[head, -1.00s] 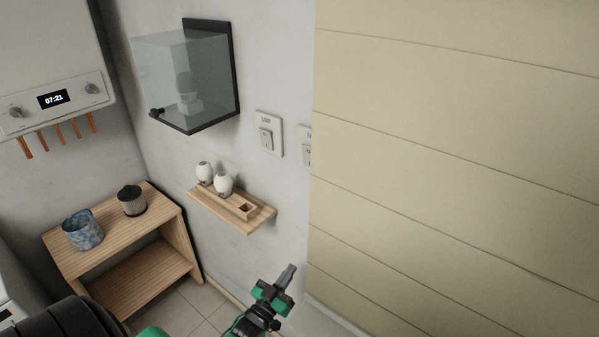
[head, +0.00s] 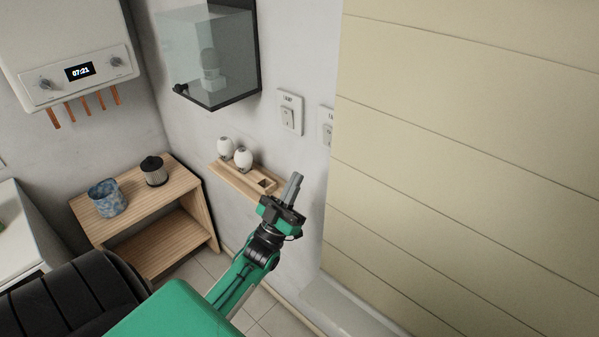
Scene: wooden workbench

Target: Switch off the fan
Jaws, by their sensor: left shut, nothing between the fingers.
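A white wall switch (head: 289,112) with a label that seems to read LAMP is on the grey wall. To its right is a second white switch (head: 326,127), partly cut off by the beige panel edge; its label cannot be read in full. No fan is visible in the head view. My left gripper (head: 293,186) is shut and empty, pointing up. In the picture it is below the two switches and apart from them, overlapping the right end of the small shelf. My right gripper is not in view.
A wooden wall shelf (head: 227,174) holds white bulbs. A glass-fronted wall box (head: 245,97) hangs above it. The beige panel (head: 450,130) fills the right side. A wooden stand (head: 185,232) and a boiler (head: 75,40) are at the left.

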